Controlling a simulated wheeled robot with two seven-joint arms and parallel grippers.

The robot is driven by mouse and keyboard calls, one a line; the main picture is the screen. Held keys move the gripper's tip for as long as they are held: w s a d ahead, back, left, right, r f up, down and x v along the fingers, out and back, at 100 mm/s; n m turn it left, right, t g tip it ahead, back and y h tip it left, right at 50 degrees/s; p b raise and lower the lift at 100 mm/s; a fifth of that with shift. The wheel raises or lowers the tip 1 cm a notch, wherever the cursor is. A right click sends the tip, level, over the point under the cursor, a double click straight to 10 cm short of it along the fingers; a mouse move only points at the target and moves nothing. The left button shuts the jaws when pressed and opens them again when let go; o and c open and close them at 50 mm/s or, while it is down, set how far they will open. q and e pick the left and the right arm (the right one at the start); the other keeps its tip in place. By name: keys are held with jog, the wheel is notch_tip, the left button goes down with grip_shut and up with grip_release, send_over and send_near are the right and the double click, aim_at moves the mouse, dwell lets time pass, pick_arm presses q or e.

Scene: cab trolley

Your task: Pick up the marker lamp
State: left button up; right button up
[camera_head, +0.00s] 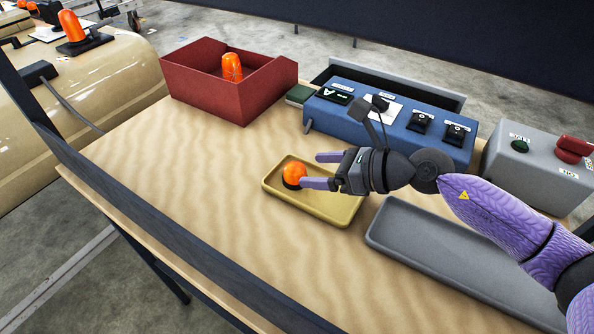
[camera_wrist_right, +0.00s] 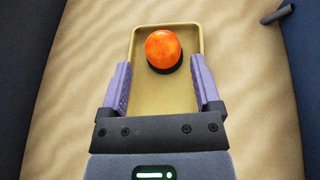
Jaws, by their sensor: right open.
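An orange marker lamp (camera_head: 293,174) with a dark base stands in the left part of a yellow tray (camera_head: 339,214) on the wooden table. My right gripper (camera_head: 314,170) is open, with its two purple fingers pointing left toward the lamp. In the right wrist view the lamp (camera_wrist_right: 163,50) is ahead of and roughly between the line of the open fingers (camera_wrist_right: 161,84), near the far end of the tray (camera_wrist_right: 141,38). Nothing is between the fingertips. My left gripper is in neither view.
A red open box (camera_head: 205,94) holding another orange lamp (camera_head: 232,67) stands at the back left. A blue switch panel (camera_head: 340,117) and a grey button box (camera_head: 530,172) stand behind my right arm. A grey tray (camera_head: 400,240) lies at right. The table's left-front area is clear.

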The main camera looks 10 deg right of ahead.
aim_at(304, 172)
jog(key=x, duration=0.2)
jog(key=b+x, duration=0.1)
jog(key=x, duration=0.2)
jog(key=shift+d+f, duration=0.2)
jog(key=shift+f, duration=0.2)
jog(key=shift+s, duration=0.1)
jog(key=c, duration=1.1)
